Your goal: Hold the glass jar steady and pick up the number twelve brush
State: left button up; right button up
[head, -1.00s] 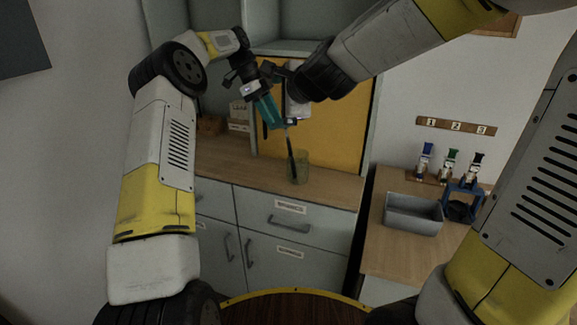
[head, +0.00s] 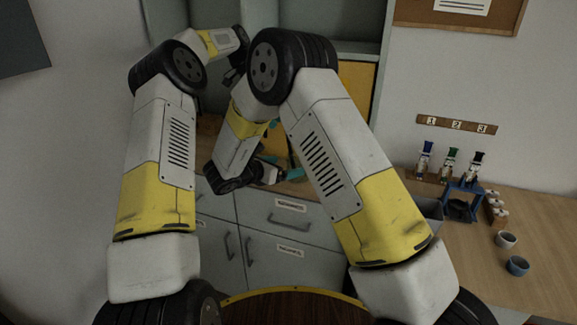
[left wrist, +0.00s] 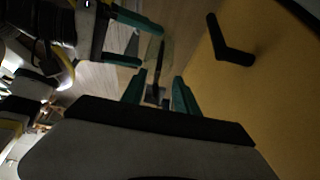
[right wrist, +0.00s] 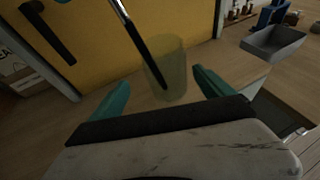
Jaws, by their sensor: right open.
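The clear yellowish glass jar (right wrist: 166,72) stands on the wooden counter, with a dark-handled brush (right wrist: 138,40) leaning in it. In the left wrist view the brush (left wrist: 158,62) runs from the jar (left wrist: 167,55) up toward my left gripper (left wrist: 158,80). Its upper end shows between the teal fingers; I cannot tell whether they grip it. My right gripper (right wrist: 162,80) is open and low, its fingertips on either side of the jar, at or just short of it. In the head view my right arm hides most of the jar, the brush and my left gripper.
A yellow panel (right wrist: 140,25) stands behind the jar. A grey bin (right wrist: 272,42) is on the counter to the right. Numbered bottles (head: 448,165), a blue stand (head: 462,200) and small cups (head: 507,240) stand on the right-hand counter. Cabinet drawers (head: 285,222) are below.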

jog(key=shift+w+d+m+h, duration=0.2)
jog(key=shift+w+d+h, duration=0.05)
jog(key=shift+d, duration=0.2)
jog(key=shift+w+d+m+h, duration=0.2)
jog(key=shift+d+h, duration=0.05)
jog(key=shift+d, duration=0.15)
jog(key=x, duration=0.7)
jog(key=shift+w+f, duration=0.1)
jog(key=shift+w, duration=0.05)
jog(key=c, duration=1.7)
